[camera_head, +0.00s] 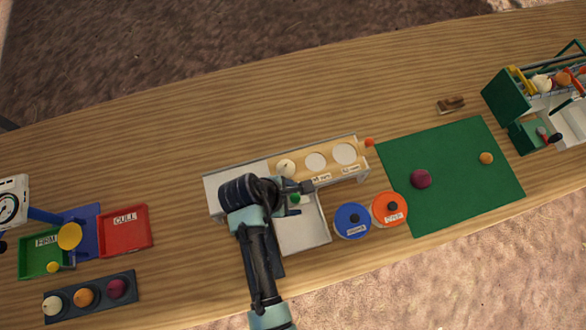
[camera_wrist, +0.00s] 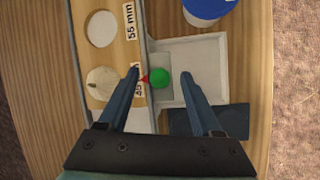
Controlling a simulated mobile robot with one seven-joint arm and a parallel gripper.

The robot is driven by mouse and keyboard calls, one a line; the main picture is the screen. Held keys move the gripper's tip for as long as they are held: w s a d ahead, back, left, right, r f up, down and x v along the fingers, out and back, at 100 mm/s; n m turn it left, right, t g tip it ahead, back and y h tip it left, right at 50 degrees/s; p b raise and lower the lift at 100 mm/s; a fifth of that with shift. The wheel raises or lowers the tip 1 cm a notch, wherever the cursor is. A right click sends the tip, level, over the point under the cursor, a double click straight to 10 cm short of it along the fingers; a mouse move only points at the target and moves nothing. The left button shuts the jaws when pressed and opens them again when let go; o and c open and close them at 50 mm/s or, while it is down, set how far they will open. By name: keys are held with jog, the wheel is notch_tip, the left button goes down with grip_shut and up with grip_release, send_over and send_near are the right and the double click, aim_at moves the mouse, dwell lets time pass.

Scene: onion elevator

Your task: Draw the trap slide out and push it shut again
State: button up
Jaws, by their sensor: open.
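The sizing board (camera_head: 330,158), a tan strip with round holes in a white frame, stands at the middle of the table; it also shows in the wrist view (camera_wrist: 128,50). Beside its near long side is a small grey plate with a round green knob (camera_wrist: 159,78), which looks like the trap slide; the knob also shows in the head view (camera_head: 295,198). A white tray (camera_wrist: 205,60) adjoins it. My gripper (camera_wrist: 160,73) is open, its fingers on either side of the green knob in the wrist view. I cannot tell the fingers' height over it.
A pale onion (camera_head: 286,168) sits at the board's left hole. An orange knob (camera_head: 369,143) is at the board's right end. Blue (camera_head: 352,220) and orange (camera_head: 389,209) lidded pots stand right of the tray. A green mat (camera_head: 450,170) lies further right.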

grip_shut()
dwell(0.4)
jog(key=s+d+p, duration=0.2)
jog(key=s+p, duration=0.3)
jog(key=s, duration=0.3)
jog(key=shift+d, duration=0.35)
dwell(0.5)
jog(key=shift+s+f, duration=0.1)
jog(key=shift+s, duration=0.05)
dwell(1.2)
